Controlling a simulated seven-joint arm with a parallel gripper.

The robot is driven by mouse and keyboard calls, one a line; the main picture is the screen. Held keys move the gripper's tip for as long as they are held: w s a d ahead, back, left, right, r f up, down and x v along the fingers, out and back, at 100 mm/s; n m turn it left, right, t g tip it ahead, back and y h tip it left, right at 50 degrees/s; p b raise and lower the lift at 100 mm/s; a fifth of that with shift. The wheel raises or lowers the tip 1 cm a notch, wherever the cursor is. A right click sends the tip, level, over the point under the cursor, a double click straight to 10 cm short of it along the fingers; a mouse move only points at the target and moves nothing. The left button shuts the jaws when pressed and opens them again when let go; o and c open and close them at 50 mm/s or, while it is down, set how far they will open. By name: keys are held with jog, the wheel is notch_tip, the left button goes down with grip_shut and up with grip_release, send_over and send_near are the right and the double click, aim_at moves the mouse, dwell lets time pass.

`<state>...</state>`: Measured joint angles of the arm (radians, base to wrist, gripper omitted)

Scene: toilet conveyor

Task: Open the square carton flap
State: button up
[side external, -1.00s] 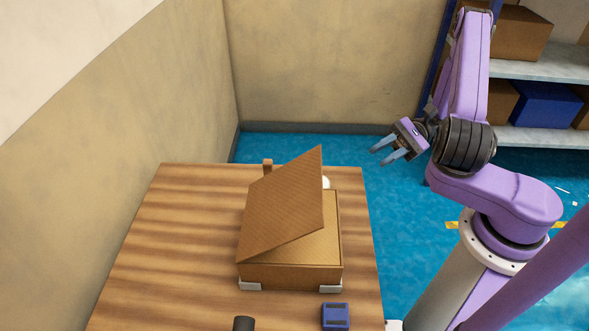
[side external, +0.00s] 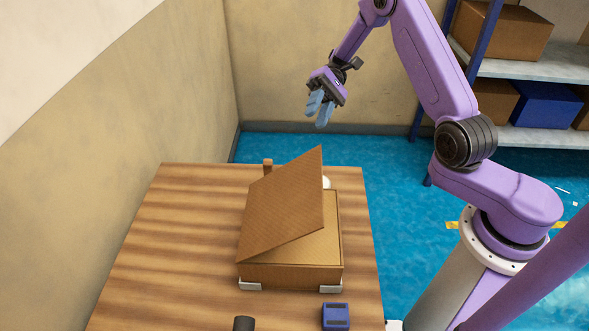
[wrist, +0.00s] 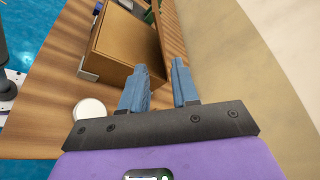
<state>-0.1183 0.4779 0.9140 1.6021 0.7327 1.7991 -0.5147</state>
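The square brown carton (side external: 290,274) sits on the wooden table in the side view. Its flap (side external: 283,205) is tilted partly up, low along the left side and raised at the right, so part of the carton's top shows beneath it. The carton (wrist: 125,50) also shows upper left of the fingers in the wrist view. My gripper (side external: 320,108) is above and beyond the far end of the table, pointing down, apart from the flap. In the wrist view its two blue fingers (wrist: 162,88) are spread, with nothing between them.
A white round object (wrist: 90,110) stands behind the carton. A small brown block (side external: 267,164) is at the table's far edge. A blue box (side external: 335,315) and a dark cylinder (side external: 243,323) are near the front. Walls stand left and behind; the table's left side is clear.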

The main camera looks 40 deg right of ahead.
aim_at(294, 170)
jog(key=x, duration=1.6)
jog(key=shift+s+a+f, duration=0.15)
jog(key=shift+a+f, duration=0.05)
grip_shut()
dwell(0.8)
